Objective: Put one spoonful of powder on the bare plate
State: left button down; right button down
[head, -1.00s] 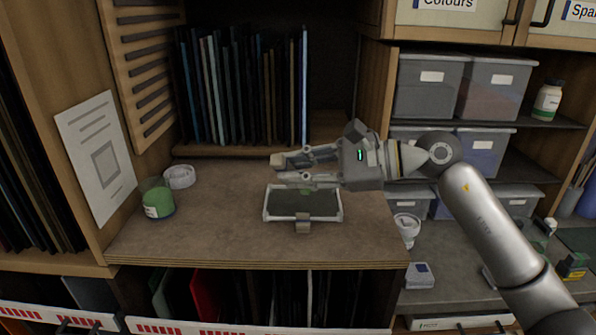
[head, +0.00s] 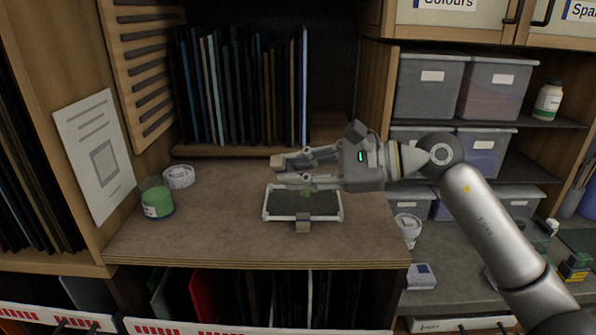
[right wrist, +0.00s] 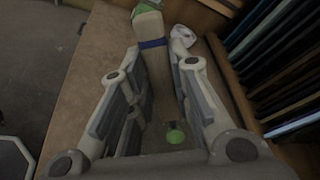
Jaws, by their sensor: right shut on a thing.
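The dark plate (head: 318,204) lies in a white-edged holder on the wooden shelf, with a small clip at its front. My right gripper (head: 278,172) is above its back left part. It is shut on a pale handle with a blue band (right wrist: 153,43), seemingly the spoon's, which runs between the fingers in the wrist view. A round green patch (right wrist: 175,137) shows near the handle's lower end; whether it lies in the spoon or on the plate I cannot tell. A clear jar of green powder (head: 157,202) stands open at left, beside a white lid (head: 179,176). No left gripper shows.
Upright glass sheets (head: 245,90) stand behind the shelf. A printed sheet (head: 100,145) leans on the left wall. The shelf is clear between jar and plate.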

jog(key=shift+f+b, duration=0.2)
jog(key=shift+b, duration=0.25)
dwell(1.1)
jog(key=shift+r, duration=0.1)
jog(key=shift+r+p, duration=0.4)
jog(key=shift+r, duration=0.7)
jog(key=shift+r, duration=0.15)
notch_tip(320, 180, up, 4)
jog(key=shift+f+p, duration=0.1)
jog(key=shift+p, duration=0.6)
